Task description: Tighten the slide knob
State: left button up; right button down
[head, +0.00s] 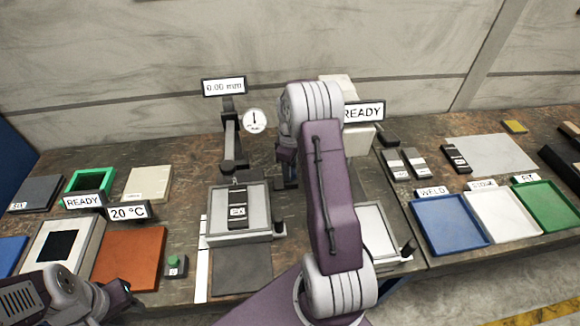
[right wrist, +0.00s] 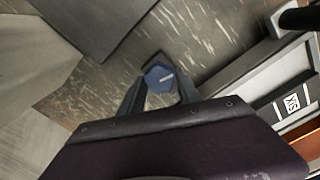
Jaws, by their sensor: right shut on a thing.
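A blue faceted knob (right wrist: 160,78) with a pale mark on its face sits between the fingertips of my right gripper (right wrist: 160,88) in the right wrist view. The fingers are shut on it from both sides. In the head view my right gripper (head: 287,178) reaches down beside the grey stage (head: 258,188), just to its right; my arm hides much there and the knob does not show. The stage holds a dark labelled block (head: 237,210). My left gripper (head: 122,290) is at the lower left, and its jaws are too small to read.
A gauge stand (head: 231,130) with a 0.00 mm display (head: 223,87) rises behind the stage. Blue (head: 448,225), white (head: 500,217) and green (head: 545,208) trays lie to the right. A green button (head: 174,262) and an orange plate (head: 132,258) are on the left.

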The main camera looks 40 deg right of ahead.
jog(key=m+p, duration=0.2)
jog(key=m, duration=0.2)
jog(key=shift+r+m, duration=0.15)
jog(key=shift+m, duration=0.15)
jog(key=m+p, duration=0.1)
jog(key=m, duration=0.4)
jog(key=shift+m+p, duration=0.3)
jog(key=m+p, duration=0.1)
jog(key=m, duration=0.4)
jog(key=shift+w+d, duration=0.1)
jog(key=shift+m+p, duration=0.35)
jog(key=shift+m, duration=2.25)
jog(key=c, duration=0.8)
grip_release()
jog(key=shift+c, duration=0.2)
